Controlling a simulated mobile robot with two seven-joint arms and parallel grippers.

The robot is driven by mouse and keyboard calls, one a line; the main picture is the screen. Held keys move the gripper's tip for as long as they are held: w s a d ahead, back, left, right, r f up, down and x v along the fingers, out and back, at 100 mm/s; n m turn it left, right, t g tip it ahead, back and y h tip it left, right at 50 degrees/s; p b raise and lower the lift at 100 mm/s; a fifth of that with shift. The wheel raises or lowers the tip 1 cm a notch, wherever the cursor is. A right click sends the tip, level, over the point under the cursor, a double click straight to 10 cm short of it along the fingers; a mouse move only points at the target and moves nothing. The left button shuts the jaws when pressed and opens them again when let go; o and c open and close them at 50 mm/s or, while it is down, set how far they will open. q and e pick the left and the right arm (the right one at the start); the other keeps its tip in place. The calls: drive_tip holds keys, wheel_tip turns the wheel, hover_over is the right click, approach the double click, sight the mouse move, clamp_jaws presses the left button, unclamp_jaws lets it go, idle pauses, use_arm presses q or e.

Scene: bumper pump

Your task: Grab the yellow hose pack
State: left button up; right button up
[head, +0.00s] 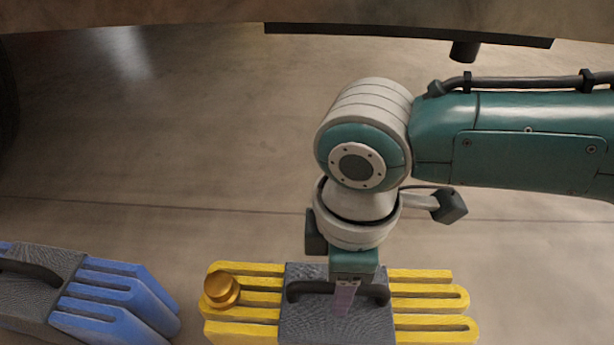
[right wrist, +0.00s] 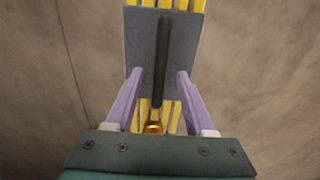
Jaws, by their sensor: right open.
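The yellow hose pack (head: 317,322) lies on the floor at the bottom of the head view, with yellow hose loops out of both sides of a grey block. A dark bar handle (head: 301,288) runs across the block. My right gripper (head: 344,298) is over the block, pointing down at the handle and partly covering it. In the right wrist view its two lilac fingers (right wrist: 157,76) are apart, with the handle (right wrist: 163,50) between them in the picture. I cannot tell whether the tips reach down beside it. My left gripper is not in view.
A gold knob (head: 221,289) sits on the left end of the yellow hoses and also shows in the right wrist view (right wrist: 153,127). A blue hose pack (head: 115,297) with a similar grey block lies at the lower left. The floor (head: 180,150) behind is clear.

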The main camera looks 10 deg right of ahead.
drive_tip(key=shift+f, duration=0.15)
drive_tip(key=shift+f, duration=0.25)
idle(0.6)
clamp_jaws()
idle(1.2)
drive_tip(key=shift+r, duration=0.1)
